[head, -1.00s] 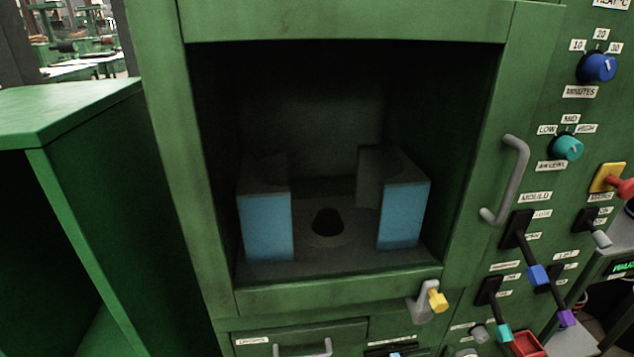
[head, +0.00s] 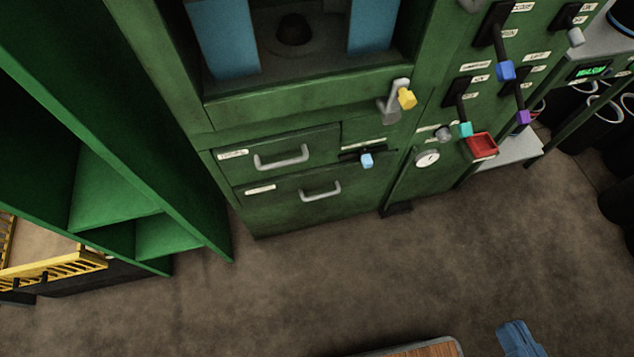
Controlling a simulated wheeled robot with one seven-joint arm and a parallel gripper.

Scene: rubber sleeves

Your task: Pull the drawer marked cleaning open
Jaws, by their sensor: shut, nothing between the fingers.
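Two green drawers sit low in the green machine in the head view. The upper drawer (head: 315,152) has a small white label (head: 233,155) at its left and a grey bar handle (head: 281,158). The lower drawer (head: 285,215) has a label (head: 260,189) and a grey handle (head: 320,191) too. Both drawers look shut, flush with the machine front. The label words are too small to read, so I cannot tell which is marked cleaning. My gripper is not in view.
A green shelf unit (head: 115,195) stands to the left, close to the machine. Brown floor (head: 330,280) is open in front.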

